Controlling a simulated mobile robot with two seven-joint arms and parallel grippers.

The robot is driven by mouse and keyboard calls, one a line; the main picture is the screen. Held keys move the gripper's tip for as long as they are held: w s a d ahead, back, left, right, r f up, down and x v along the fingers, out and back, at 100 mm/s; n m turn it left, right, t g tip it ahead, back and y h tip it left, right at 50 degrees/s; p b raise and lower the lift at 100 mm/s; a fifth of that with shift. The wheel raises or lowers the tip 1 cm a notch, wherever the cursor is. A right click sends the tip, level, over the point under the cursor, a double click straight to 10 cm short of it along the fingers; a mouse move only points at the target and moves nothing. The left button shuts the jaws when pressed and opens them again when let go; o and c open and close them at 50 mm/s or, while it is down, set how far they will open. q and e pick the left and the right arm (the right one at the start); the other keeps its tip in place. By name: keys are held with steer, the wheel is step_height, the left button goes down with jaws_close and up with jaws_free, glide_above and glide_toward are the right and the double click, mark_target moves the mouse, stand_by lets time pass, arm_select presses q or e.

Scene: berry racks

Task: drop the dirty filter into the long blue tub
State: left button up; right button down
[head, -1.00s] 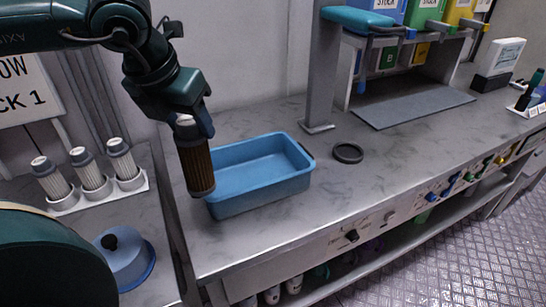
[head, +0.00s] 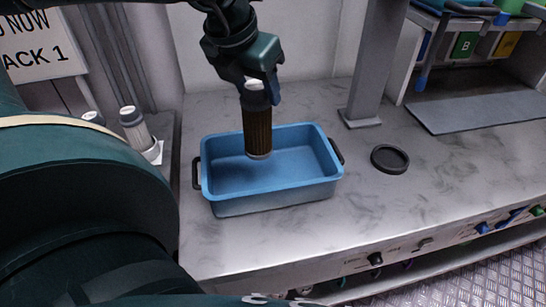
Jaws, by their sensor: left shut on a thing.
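The dirty filter (head: 257,131) is a dark brown pleated cylinder with a pale cap at its top. My left gripper (head: 257,92) is shut on its upper end and holds it upright. In the head view the filter overlaps the long blue tub (head: 279,196), with its lower end in front of the tub's inner space. I cannot tell exactly how high it hangs. The tub stands on the grey bench, has dark side handles and looks empty. My right gripper is not in view.
A black ring (head: 389,159) lies on the bench right of the tub. A grey post (head: 369,70) stands behind it, and a grey mat (head: 480,112) lies further right. Clean white filters (head: 136,128) stand in a rack at left.

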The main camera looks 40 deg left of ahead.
arm_select(q)
steer(key=shift+f+b, duration=0.45)
steer(key=shift+f, duration=0.8)
steer(key=o, duration=1.4)
steer(key=shift+r, duration=0.1)
steer(key=v, duration=1.3)
steer(key=shift+d, duration=0.1)
